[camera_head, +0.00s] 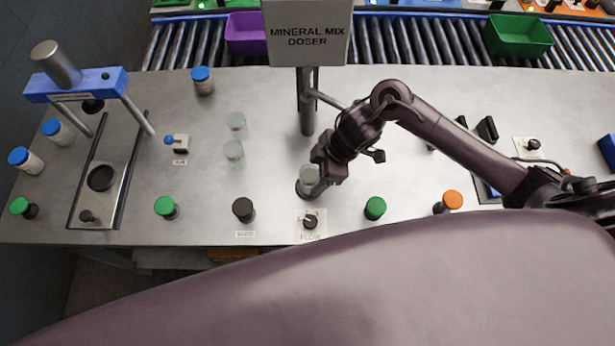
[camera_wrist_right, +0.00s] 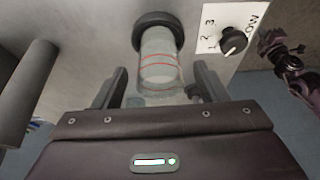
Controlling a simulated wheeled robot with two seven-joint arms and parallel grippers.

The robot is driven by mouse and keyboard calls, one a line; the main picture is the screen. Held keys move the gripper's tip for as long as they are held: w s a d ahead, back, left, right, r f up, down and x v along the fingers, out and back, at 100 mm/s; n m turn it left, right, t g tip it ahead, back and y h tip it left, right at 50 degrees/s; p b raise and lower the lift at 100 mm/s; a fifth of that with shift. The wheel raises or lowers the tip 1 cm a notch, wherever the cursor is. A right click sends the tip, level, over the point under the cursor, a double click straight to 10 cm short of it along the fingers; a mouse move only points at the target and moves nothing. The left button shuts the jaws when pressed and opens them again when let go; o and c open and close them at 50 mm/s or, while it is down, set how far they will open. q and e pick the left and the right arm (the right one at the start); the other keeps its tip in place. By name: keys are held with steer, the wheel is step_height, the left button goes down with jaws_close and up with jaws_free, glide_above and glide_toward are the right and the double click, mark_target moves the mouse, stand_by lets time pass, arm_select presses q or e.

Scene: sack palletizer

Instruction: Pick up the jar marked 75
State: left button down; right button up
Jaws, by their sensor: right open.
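My left gripper is not in view.
The doser post (camera_head: 307,105) with its sign (camera_head: 307,32) stands just behind. A FLOW dial (camera_head: 310,221) sits in front of the jar. Black (camera_head: 243,208) and green (camera_head: 375,208) knobs flank it. A blue-topped press frame (camera_head: 75,86) is at left.

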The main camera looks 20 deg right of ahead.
mark_target(307, 179)
steer(key=shift+w+a+f+p, duration=0.15)
steer(key=shift+a+f+p, duration=0.35)
steer(key=shift+a+f, duration=0.45)
steer(key=x, duration=0.2)
steer(key=shift+w+f, duration=0.25)
steer(key=shift+f, duration=0.15)
steer(key=shift+d, duration=0.1)
steer(key=c, duration=1.1)
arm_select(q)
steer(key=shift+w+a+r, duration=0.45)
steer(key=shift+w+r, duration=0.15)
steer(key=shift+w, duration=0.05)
arm_select(e)
steer(key=shift+c, duration=0.2)
